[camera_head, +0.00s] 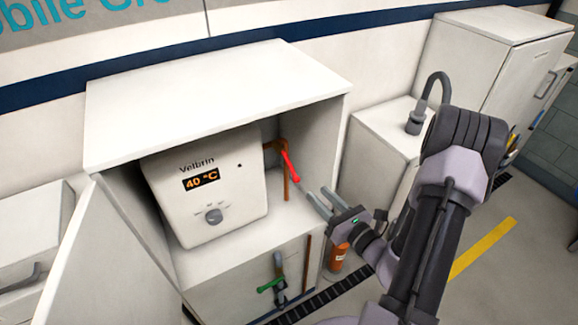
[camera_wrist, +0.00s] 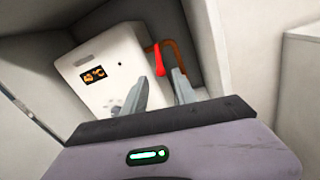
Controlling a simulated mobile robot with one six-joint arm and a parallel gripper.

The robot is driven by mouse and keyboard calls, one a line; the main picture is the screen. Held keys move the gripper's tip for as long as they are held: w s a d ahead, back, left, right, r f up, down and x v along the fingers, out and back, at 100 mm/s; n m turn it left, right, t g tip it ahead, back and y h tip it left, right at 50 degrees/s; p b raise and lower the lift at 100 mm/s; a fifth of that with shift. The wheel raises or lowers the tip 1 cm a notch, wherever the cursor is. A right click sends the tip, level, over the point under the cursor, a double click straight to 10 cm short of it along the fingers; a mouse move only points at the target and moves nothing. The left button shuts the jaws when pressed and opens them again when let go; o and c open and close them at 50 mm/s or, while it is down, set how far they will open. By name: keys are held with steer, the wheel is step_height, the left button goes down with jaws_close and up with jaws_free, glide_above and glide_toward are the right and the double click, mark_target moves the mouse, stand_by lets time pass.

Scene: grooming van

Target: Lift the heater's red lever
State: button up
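The heater (camera_head: 208,190) is a white box with a "40 °C" display and a round knob, inside an open white cabinet. It also shows in the wrist view (camera_wrist: 105,75). The red lever (camera_head: 290,166) sits on a copper pipe (camera_head: 285,185) just right of the heater, its free end slanting down to the right. In the wrist view the lever (camera_wrist: 158,58) hangs nearly straight down, beyond and between my fingertips. My gripper (camera_head: 315,192) is open and empty, its fingers pointing at the lever from below right. The fingertips look close to it; I see no contact.
The cabinet's door (camera_head: 95,265) stands open at left. A green-handled valve (camera_head: 270,286) is on the lower compartment. An orange cylinder (camera_head: 338,257) stands on the floor below my gripper. A white counter with a grey tap (camera_head: 415,122) is at right.

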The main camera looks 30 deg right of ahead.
mark_target(294, 171)
steer(key=w, duration=0.4)
steer(key=w+a, duration=0.1)
steer(key=w, duration=0.4)
steer(key=w+a, duration=0.1)
steer(key=w, duration=0.3)
steer(key=shift+w, duration=0.3)
jaws_close()
